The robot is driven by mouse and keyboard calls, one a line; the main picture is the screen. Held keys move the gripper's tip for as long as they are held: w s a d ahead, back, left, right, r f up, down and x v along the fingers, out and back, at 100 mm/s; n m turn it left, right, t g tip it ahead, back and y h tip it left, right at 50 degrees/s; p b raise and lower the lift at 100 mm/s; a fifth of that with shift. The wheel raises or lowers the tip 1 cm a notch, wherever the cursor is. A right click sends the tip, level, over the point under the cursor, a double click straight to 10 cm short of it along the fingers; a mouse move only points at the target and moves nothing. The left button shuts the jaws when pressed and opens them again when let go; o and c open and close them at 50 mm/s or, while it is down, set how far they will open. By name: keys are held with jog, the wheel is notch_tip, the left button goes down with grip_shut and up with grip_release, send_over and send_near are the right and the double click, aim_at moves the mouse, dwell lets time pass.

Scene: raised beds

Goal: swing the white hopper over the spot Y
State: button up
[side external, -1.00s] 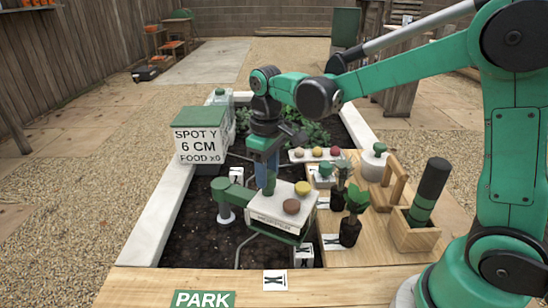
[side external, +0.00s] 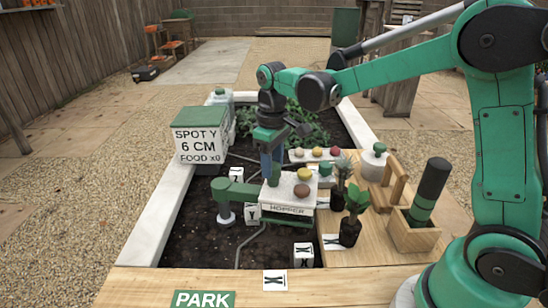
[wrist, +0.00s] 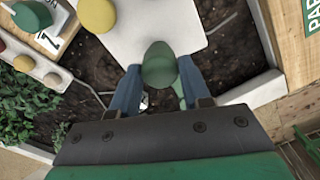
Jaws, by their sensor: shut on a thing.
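The white hopper (side external: 289,210) hangs over the dark soil on a green swing arm (side external: 238,190), with a yellow ball and a brown ball on top. My gripper (side external: 270,178) is at the hopper's left edge, its blue fingers closed on the green knob (wrist: 159,64). In the wrist view the knob sits between the fingertips, in front of the white hopper top (wrist: 165,28). A white box with a green lid (side external: 199,146) reads "SPOT Y 6 CM FOOD x0".
A wooden shelf (side external: 375,250) at the right holds potted plants, a white jar (side external: 375,162) and a wooden holder (side external: 415,229) with a dark cylinder. A tray with several coloured balls (side external: 298,155) lies behind the hopper. Open soil lies in front.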

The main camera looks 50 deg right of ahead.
jog(key=shift+w+d, duration=0.15)
jog(key=shift+d, duration=0.1)
jog(key=shift+w, duration=0.1)
jog(key=shift+w+d, duration=0.5)
jog(key=shift+d, duration=0.15)
jog(key=o, duration=0.7)
jog(key=shift+c, duration=0.2)
notch_tip(320, 180, up, 7)
jog(key=shift+s, duration=0.1)
